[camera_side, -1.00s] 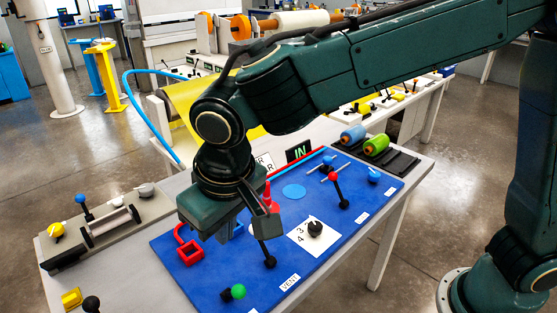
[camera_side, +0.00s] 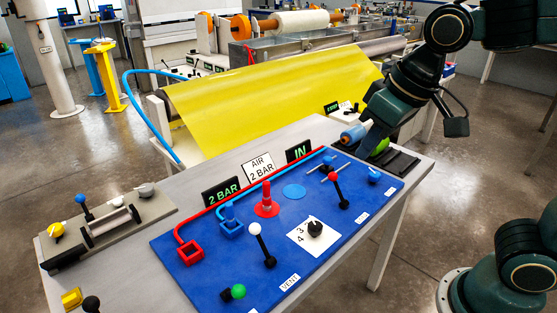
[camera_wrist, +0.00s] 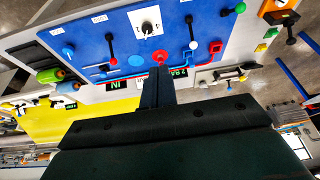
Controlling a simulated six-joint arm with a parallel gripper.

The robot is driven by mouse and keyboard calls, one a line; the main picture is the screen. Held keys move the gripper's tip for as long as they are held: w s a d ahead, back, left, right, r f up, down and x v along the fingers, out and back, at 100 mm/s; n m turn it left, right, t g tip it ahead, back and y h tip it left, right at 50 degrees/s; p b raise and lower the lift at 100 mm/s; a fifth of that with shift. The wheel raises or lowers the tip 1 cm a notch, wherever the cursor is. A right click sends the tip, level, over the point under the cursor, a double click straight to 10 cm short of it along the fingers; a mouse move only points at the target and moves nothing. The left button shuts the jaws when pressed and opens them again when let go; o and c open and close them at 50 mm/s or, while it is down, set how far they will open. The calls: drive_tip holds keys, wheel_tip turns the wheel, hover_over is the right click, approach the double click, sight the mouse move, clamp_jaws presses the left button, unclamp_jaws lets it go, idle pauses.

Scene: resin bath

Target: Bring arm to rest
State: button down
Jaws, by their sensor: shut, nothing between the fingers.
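My gripper (camera_side: 366,150) is at the right in the side view, pointing down and to the left. In that view it overlaps the blue roll (camera_side: 350,135) and the green roll (camera_side: 380,146) at the panel's back right corner; I cannot tell whether it touches them. In the wrist view my gripper (camera_wrist: 158,70) shows its fingers together with nothing between them.
On the panel stand a white-knobbed lever (camera_side: 258,240), a red-knobbed lever (camera_side: 337,190), a red nozzle-like post (camera_side: 266,202) and a black dial (camera_side: 315,229). A yellow sheet (camera_side: 270,95) slopes behind. A grey unit (camera_side: 108,222) with levers sits left. Floor at right is open.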

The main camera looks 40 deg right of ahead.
drive_tip(key=s+d+f+t, duration=0.1)
drive_tip(key=s+d+f, duration=0.1)
drive_tip(key=s+d, duration=0.4)
drive_tip(key=s, duration=0.3)
drive_tip(key=shift+m, duration=0.3)
drive_tip(key=shift+w, duration=0.1)
idle(0.4)
